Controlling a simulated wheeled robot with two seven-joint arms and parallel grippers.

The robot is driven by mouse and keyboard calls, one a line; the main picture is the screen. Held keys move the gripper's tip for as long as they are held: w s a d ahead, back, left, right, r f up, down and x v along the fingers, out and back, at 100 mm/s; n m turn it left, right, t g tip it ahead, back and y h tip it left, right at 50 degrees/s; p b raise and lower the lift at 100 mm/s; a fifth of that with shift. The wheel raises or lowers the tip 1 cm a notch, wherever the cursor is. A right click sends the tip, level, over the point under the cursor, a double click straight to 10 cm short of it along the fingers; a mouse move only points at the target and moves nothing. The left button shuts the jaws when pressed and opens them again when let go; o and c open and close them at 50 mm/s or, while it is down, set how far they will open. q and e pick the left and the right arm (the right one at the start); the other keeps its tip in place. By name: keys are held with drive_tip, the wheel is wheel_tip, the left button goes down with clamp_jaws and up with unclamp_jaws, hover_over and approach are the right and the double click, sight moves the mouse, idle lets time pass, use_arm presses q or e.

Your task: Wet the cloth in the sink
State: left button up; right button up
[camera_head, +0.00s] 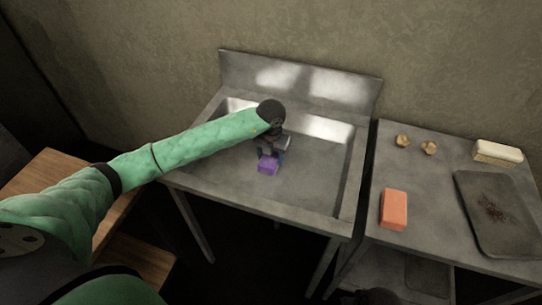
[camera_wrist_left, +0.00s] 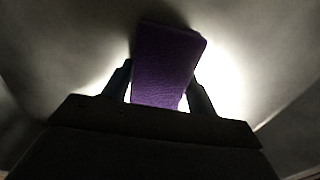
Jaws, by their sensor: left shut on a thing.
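A purple cloth (camera_head: 268,166) is held by my left gripper (camera_head: 272,152) over the basin of the metal sink (camera_head: 230,170). In the left wrist view the purple cloth (camera_wrist_left: 165,68) stands out between the two fingers of my left gripper (camera_wrist_left: 160,95), which are shut on it. The cloth looks like a small folded block. I cannot tell whether it touches the sink's bottom. No water shows in the sink. My right gripper is not in view.
A metal table (camera_head: 390,165) stands right of the sink, with an orange block (camera_head: 394,209), a dark tray (camera_head: 500,212), two small round brown things (camera_head: 429,148) and a pale brush or sponge (camera_head: 497,152). A wooden surface (camera_head: 50,172) is at left. The wall is close behind the sink.

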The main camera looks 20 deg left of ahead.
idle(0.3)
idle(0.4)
use_arm(q)
drive_tip(key=shift+f+b, duration=0.35)
drive_tip(key=shift+f, duration=0.15)
idle(0.6)
drive_tip(key=shift+f, duration=0.1)
idle(1.3)
drive_tip(key=shift+r+p, duration=1.2)
drive_tip(key=shift+r, duration=2.4)
